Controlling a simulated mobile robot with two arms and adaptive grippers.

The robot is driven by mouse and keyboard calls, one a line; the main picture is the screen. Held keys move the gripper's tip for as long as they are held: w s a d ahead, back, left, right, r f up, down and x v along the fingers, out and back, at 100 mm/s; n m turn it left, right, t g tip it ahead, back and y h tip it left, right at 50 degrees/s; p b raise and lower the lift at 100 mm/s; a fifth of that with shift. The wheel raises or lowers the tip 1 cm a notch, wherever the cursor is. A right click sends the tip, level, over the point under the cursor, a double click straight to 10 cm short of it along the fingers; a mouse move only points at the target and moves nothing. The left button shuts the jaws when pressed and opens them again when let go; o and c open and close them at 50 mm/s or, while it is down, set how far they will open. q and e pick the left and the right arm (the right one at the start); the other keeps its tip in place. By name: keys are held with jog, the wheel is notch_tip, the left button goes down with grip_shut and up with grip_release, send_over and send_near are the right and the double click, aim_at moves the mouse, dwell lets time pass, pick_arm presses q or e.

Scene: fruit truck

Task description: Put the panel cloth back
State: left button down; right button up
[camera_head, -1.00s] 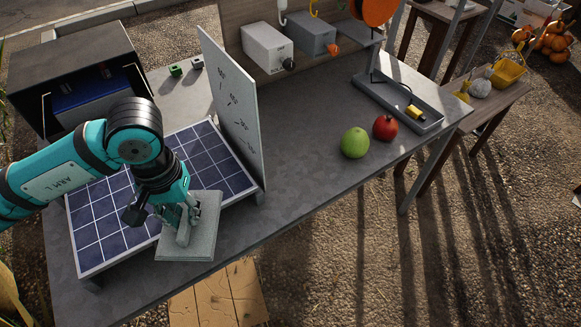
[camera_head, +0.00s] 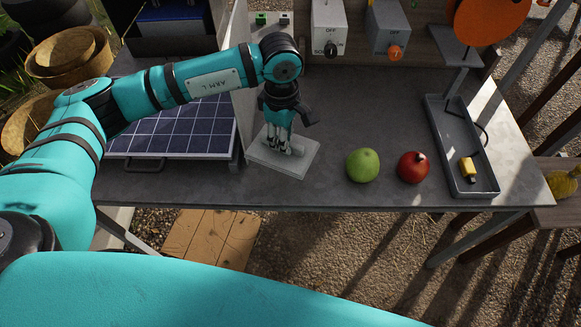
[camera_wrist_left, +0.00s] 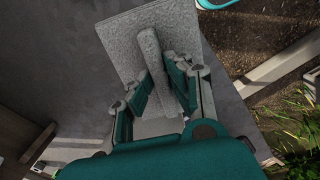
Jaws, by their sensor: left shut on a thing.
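The panel cloth (camera_head: 296,165) is a flat light-grey pad with a raised ridge along its middle. In the head view it is at the bench top, just right of the upright grey board beside the solar panel (camera_head: 180,128). My left gripper (camera_head: 284,150) points down and is shut on the ridge. In the left wrist view the cloth (camera_wrist_left: 185,30) lies beyond the fingers, with its ridge between them. Whether the cloth touches the bench is hard to tell. My right gripper is not in view.
A green apple (camera_head: 362,166) and a red pomegranate (camera_head: 412,167) sit right of the cloth. A grey tray (camera_head: 482,185) with a yellow object (camera_head: 467,168) is farther right. Grey switch boxes (camera_head: 328,28) hang at the back. The bench (camera_head: 350,110) is clear behind the fruit.

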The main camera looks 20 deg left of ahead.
pick_arm(q)
jog(key=n, duration=0.1)
jog(key=w+f+n, duration=0.1)
jog(key=n, duration=0.1)
jog(key=w+n, duration=0.1)
jog(key=shift+w+f, duration=0.25)
jog(key=shift+f, duration=0.05)
jog(key=shift+w+f+n, duration=0.1)
jog(key=shift+f+n, duration=0.2)
jog(key=shift+n, duration=0.1)
notch_tip(320, 180, down, 6)
jog(key=shift+w+d+p, duration=0.1)
jog(key=shift+p, duration=0.95)
notch_tip(320, 180, down, 3)
jog(key=shift+f+p, duration=0.1)
jog(key=shift+p, duration=0.35)
jog(key=shift+f, duration=0.15)
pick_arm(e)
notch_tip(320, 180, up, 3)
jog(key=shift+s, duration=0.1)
pick_arm(q)
jog(key=shift+f, duration=0.1)
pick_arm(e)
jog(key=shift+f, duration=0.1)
